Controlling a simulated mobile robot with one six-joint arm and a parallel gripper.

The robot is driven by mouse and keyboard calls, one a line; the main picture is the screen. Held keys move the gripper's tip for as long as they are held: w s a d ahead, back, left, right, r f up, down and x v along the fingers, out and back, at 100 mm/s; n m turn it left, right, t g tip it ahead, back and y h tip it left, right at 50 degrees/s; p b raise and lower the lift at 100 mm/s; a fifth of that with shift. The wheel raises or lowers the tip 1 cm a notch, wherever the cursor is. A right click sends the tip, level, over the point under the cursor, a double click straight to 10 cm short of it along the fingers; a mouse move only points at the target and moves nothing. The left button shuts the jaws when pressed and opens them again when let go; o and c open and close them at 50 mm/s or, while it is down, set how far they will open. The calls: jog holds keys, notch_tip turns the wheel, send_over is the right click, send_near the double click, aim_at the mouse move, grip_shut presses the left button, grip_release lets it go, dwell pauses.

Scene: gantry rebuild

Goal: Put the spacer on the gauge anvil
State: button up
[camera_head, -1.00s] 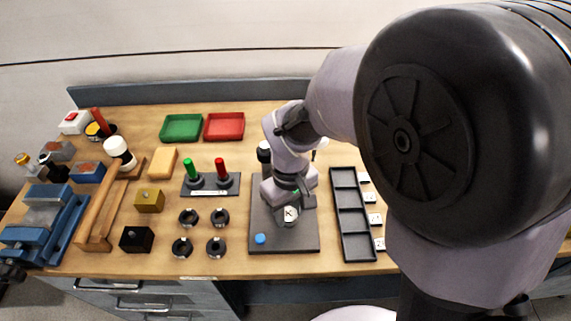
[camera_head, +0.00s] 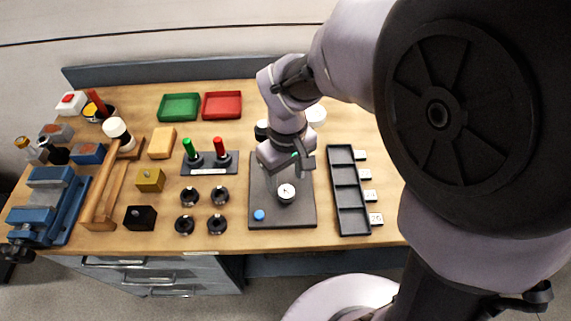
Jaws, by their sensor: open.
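A dial gauge (camera_head: 286,193) with a round white face stands on a dark grey base plate (camera_head: 283,219). A small blue round piece (camera_head: 259,214) is at the plate's front left. I cannot tell whether it is the spacer or part of the gauge stand. Several black ring-shaped pieces (camera_head: 190,196) sit on the bench left of the plate. I cannot tell for certain which thing is the spacer. My gripper (camera_head: 290,167) is above the plate, just behind the dial in the picture. It is open, its fingers are hard to make out, and it hides part of the stand and any anvil there.
Right of the plate is a black compartment tray (camera_head: 347,191) with white label cards. A stand with a green and a red handle (camera_head: 209,169) is behind the rings. Green (camera_head: 180,106) and red (camera_head: 222,105) trays lie at the back. A blue vise (camera_head: 48,204) is at far left.

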notch_tip(320, 180, up, 7)
jog(key=p, duration=0.2)
notch_tip(320, 180, up, 5)
jog(key=m+t+y, duration=0.1)
jog(key=m+t, duration=0.1)
jog(key=m, duration=0.1)
send_over(287, 192)
jog(key=s+d, duration=0.3)
jog(key=s+d+r+m+t+y, duration=0.1)
jog(key=s+d+r+m+t, duration=0.2)
jog(key=s+m, duration=0.4)
jog(key=shift+s+d+r+m+t, duration=0.4)
jog(key=shift+s+r, duration=0.15)
jog(key=shift+r, duration=0.25)
notch_tip(287, 192, down, 4)
jog(key=b, duration=0.4)
